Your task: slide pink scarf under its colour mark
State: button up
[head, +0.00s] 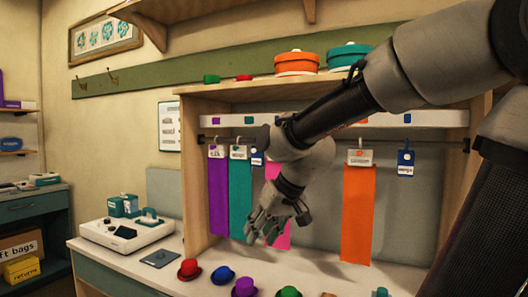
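The pink scarf (283,238) hangs from the dark rail (226,140) in the wooden booth, mostly hidden behind my arm and gripper. A strip of it also shows above my gripper, right of the teal scarf. My gripper (262,236) points down in front of the hanging scarves, its fingers apart, with nothing visible between them. A white board (300,120) above the rail carries small colour marks: purple (213,121), teal (248,121) and blue (407,118) show. My arm covers part of the board, and I see no pink mark.
Purple (218,195), teal (240,200) and orange (358,215) scarves hang on the same rail. A blue tag (405,163) hangs at right. Small hats, including a red one (189,269), stand on the counter below. Rail space beside the orange scarf is free.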

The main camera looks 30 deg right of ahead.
jog(key=w+a+r+m+t+h, duration=0.1)
jog(key=w+r+m+t, duration=0.15)
jog(key=w, duration=0.65)
jog(key=w+a+r+m+t, duration=0.1)
jog(key=w+r+m+t, duration=0.2)
jog(key=w, duration=0.5)
jog(key=w+a+r+m+t+h, duration=0.1)
jog(key=w+a+r+t, duration=0.2)
jog(key=w, duration=0.6)
jog(key=w+d+r+m+h, duration=0.3)
jog(key=d+r+m+h, duration=0.4)
jog(key=d+m+h, duration=0.3)
jog(key=s+d+r+m+g+h, duration=0.1)
jog(key=s+d+m+g+h, duration=0.3)
jog(key=s+d+g+h, duration=0.15)
jog(key=x, duration=0.7)
jog(key=shift+d+r, duration=0.3)
jog(key=shift+d, duration=0.25)
jog(key=shift+s+h, duration=0.1)
jog(key=shift+h, duration=0.15)
grip_shut()
